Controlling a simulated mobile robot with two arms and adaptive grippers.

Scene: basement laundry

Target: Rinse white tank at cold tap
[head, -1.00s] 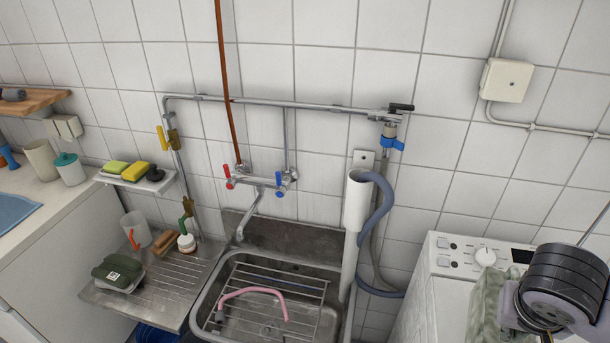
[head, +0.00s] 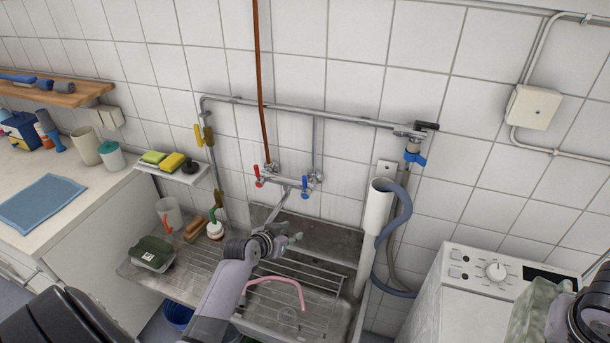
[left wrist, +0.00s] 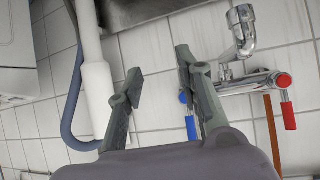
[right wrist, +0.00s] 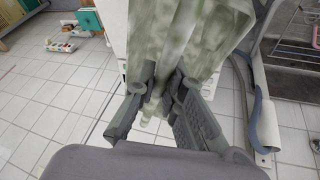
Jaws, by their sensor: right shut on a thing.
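The tank is a mottled, pale green-white piece (head: 535,308) at the lower right of the head view, in front of the washing machine. My right gripper (right wrist: 160,95) is shut on its narrow part; it fills the top of the right wrist view (right wrist: 180,35). The mixer tap has a red handle (head: 259,176) and a blue cold handle (head: 306,186) on the tiled wall. My left gripper (head: 290,238) is open and empty in front of the tap, above the sink (head: 345,318). In the left wrist view the blue handle (left wrist: 190,124) shows partly behind one finger.
A white standpipe (head: 377,208) with a grey hose stands right of the sink, beside the washing machine (head: 462,300). The drainboard holds a green container (head: 152,253), a cup, a brush and a bottle.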

